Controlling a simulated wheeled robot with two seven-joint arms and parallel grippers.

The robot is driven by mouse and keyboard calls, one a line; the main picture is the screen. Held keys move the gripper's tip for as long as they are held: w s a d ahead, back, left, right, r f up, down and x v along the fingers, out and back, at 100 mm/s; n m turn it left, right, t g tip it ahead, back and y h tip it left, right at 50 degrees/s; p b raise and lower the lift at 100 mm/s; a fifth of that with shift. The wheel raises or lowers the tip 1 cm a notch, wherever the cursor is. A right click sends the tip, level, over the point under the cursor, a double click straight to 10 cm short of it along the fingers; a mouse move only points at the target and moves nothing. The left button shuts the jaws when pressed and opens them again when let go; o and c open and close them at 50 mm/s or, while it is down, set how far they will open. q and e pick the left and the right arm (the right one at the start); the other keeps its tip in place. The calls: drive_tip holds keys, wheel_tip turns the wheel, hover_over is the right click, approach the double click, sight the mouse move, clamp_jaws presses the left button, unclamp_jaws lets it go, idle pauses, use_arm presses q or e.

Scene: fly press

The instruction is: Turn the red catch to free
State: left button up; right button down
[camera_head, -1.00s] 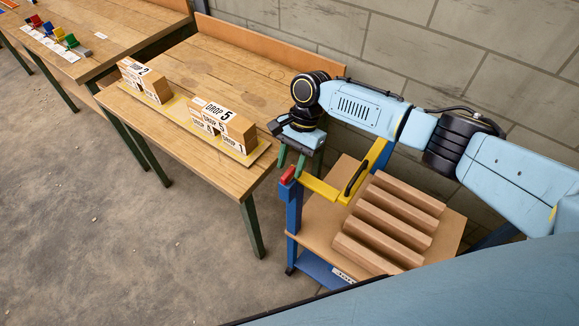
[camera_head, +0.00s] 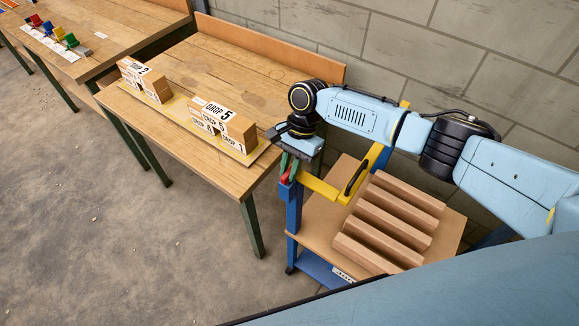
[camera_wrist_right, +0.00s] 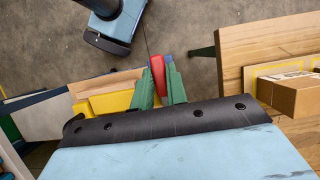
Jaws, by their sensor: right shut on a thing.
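The red catch (camera_head: 286,174) sits on top of the blue corner post (camera_head: 293,208) of the cart, at the end of the yellow bar (camera_head: 320,187). My right gripper (camera_head: 288,171) is lowered over it, with its green fingers on either side. In the right wrist view the red catch (camera_wrist_right: 157,72) stands between the two green fingers of my right gripper (camera_wrist_right: 159,88), which are shut on it. The lower part of the catch is partly hidden by the fingers. My left gripper is in neither view.
The cart (camera_head: 445,235) carries several brown ridges, and a black handle (camera_head: 357,177) stands on its yellow bar. A wooden table (camera_head: 235,70) with stacked DROP boxes (camera_head: 222,120) stands close to the left. Concrete floor (camera_head: 130,240) is clear in front.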

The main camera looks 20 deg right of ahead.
drive_tip(key=shift+n, duration=0.3)
drive_tip(key=n, duration=0.1)
drive_tip(key=n+h, duration=0.1)
drive_tip(key=n, duration=0.1)
drive_tip(key=n+g, duration=0.1)
drive_tip(key=shift+w+a+h, duration=0.15)
drive_tip(key=shift+a+h, duration=0.1)
drive_tip(key=shift+h, duration=0.05)
drive_tip(key=n+h, duration=0.1)
drive_tip(key=n, duration=0.3)
drive_tip(key=shift+a+g, duration=0.15)
drive_tip(key=shift+g, duration=0.25)
drive_tip(key=n+h, duration=0.1)
drive_tip(key=n, duration=0.1)
drive_tip(key=shift+a+n, duration=0.1)
drive_tip(key=shift+n, duration=0.3)
drive_tip(key=n+h+p, duration=0.1)
drive_tip(key=n, duration=0.2)
drive_tip(key=shift+a+h, duration=0.1)
drive_tip(key=shift+h, duration=0.3)
drive_tip(key=shift+a+n+t+h+p, duration=0.1)
drive_tip(key=shift+n+t+h+p, duration=0.4)
drive_tip(key=shift+n, duration=1.2)
drive_tip(key=c, duration=1.4)
unclamp_jaws()
